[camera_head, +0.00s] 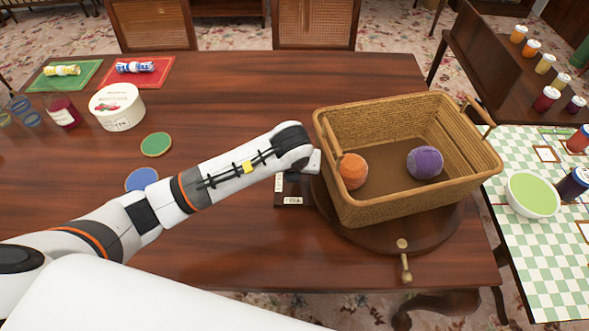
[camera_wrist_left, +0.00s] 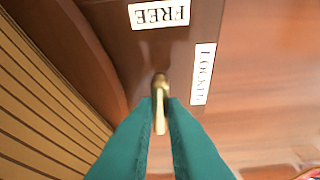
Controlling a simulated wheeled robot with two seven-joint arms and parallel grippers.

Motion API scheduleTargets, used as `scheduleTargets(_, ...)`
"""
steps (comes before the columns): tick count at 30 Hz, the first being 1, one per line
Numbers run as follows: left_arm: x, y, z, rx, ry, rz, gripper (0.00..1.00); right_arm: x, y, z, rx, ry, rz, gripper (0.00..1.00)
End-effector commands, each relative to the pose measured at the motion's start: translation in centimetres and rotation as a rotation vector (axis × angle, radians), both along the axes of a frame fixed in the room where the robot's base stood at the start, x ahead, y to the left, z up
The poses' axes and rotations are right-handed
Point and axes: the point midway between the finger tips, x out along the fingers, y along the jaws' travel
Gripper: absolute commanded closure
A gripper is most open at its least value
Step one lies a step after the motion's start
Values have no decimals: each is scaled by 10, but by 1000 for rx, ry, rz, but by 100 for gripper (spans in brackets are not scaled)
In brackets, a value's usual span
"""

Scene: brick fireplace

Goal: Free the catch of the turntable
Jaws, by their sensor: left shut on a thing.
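The round wooden turntable (camera_head: 440,240) sits on the dark table under the wicker basket (camera_head: 430,204). Its catch shows in the left wrist view as a small brass lever (camera_wrist_left: 160,82) on a brown plate (camera_wrist_left: 140,50). A FREE label (camera_wrist_left: 159,14) is at the top and a LOCKED label (camera_wrist_left: 203,74) at the right. My left gripper (camera_wrist_left: 160,104) is shut on the brass lever, one teal finger on each side. In the head view the wrist hides the lever, and part of the plate (camera_head: 284,205) shows below it. My right gripper is out of view.
The basket holds an orange ball (camera_head: 352,171) and a purple ball (camera_head: 425,163). A brass knob (camera_head: 403,245) is at the turntable's front. Coasters (camera_head: 156,144) and a white tub (camera_head: 117,106) stand left.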

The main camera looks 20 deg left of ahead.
Motion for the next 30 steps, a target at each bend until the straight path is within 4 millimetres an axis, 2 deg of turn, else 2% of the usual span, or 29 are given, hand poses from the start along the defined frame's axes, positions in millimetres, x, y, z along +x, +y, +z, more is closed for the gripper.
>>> scheduleTargets(9,1,-1,1,-2,-1,93,100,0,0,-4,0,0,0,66)
scheduleTargets(23,1,-1,1,-1,-1,107,100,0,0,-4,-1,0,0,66)
scheduleTargets(24,1,-1,1,-1,-1,107,86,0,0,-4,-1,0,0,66)
scheduleTargets(27,1,-1,1,-2,-1,106,69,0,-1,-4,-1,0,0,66)
scheduleTargets(30,1,-1,1,-1,0,106,67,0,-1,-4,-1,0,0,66)
